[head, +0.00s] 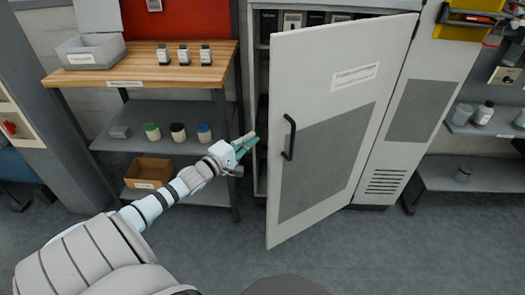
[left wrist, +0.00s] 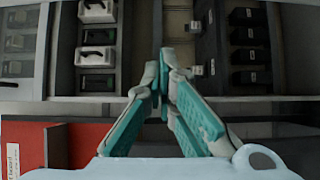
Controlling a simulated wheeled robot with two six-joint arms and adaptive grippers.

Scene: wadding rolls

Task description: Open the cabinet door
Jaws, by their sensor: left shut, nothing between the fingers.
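The light grey cabinet door (head: 315,150) stands ajar in the head view, swung out from its right side. Its black handle (head: 289,138) is near the free left edge, with nothing on it. My left gripper (head: 250,140) is shut and empty, left of the door's free edge, in front of the gap into the cabinet (head: 300,20). In the left wrist view the teal fingers (left wrist: 165,60) meet at their tips, before shelves with dark boxes (left wrist: 250,52). I cannot tell whether they touch the door. My right gripper is not in view.
A wooden-topped workbench (head: 140,70) stands left of the cabinet, with a grey bin (head: 90,50) and several small jars. Shelving (head: 465,178) stands at the right. The floor (head: 385,245) before the door is clear.

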